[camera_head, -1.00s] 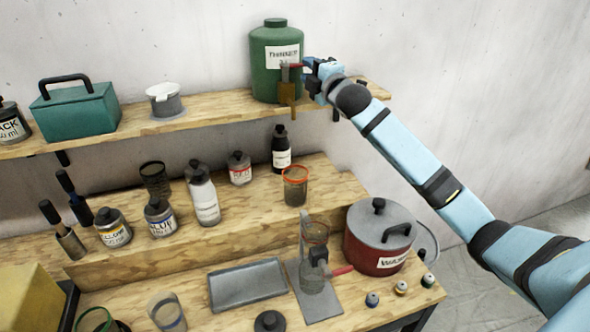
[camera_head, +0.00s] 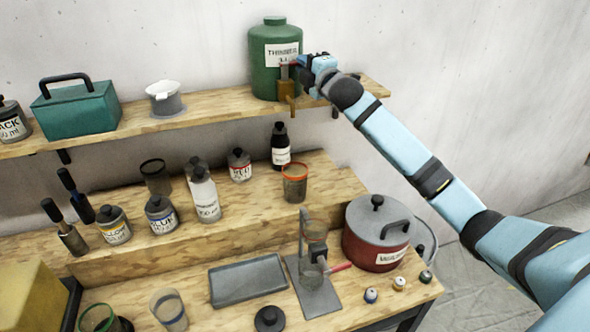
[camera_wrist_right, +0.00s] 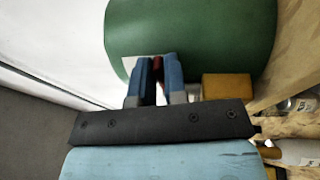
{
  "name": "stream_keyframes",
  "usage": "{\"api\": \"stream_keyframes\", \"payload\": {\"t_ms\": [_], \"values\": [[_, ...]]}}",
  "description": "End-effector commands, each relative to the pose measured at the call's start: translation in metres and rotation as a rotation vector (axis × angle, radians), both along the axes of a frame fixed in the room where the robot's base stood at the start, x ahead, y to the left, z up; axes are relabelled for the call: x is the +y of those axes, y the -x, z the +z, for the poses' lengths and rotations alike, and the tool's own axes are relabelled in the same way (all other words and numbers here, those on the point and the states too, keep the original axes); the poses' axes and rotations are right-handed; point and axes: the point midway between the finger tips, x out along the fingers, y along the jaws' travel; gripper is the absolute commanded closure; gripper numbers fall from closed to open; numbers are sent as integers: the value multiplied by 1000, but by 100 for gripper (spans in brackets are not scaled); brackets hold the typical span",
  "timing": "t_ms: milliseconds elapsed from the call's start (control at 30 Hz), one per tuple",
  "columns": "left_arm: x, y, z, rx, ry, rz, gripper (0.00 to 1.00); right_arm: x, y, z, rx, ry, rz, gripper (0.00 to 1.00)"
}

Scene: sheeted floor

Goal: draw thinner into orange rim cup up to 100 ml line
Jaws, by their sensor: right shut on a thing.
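The green thinner jug (camera_head: 275,75) with a white label stands on the upper shelf. A brass tap (camera_head: 286,89) is on its front, over the shelf's edge. My right gripper (camera_head: 293,66) is at the tap; in the right wrist view its blue fingers (camera_wrist_right: 160,75) are shut on the red tap handle (camera_wrist_right: 158,66), with the brass tap body (camera_wrist_right: 228,87) beside them. The orange rim cup (camera_head: 294,183) stands upright on the middle step, below the tap and apart from it. Its 100 ml line cannot be made out. My left gripper is not in view.
Several paint bottles (camera_head: 203,195) stand on the middle step. A stand with a red-handled tap (camera_head: 318,265), a grey tray (camera_head: 247,280) and a red lidded pot (camera_head: 375,235) are on the lower bench. A white-topped tub (camera_head: 165,98) is on the upper shelf.

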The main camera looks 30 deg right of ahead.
Motion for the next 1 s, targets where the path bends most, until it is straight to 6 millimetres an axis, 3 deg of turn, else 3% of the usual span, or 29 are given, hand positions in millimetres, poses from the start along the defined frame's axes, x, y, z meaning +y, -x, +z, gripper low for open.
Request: {"api": "stream_keyframes", "payload": {"t_ms": [1000], "values": [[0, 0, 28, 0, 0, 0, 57, -2, -5, 1, 0, 0, 117, 100]]}}
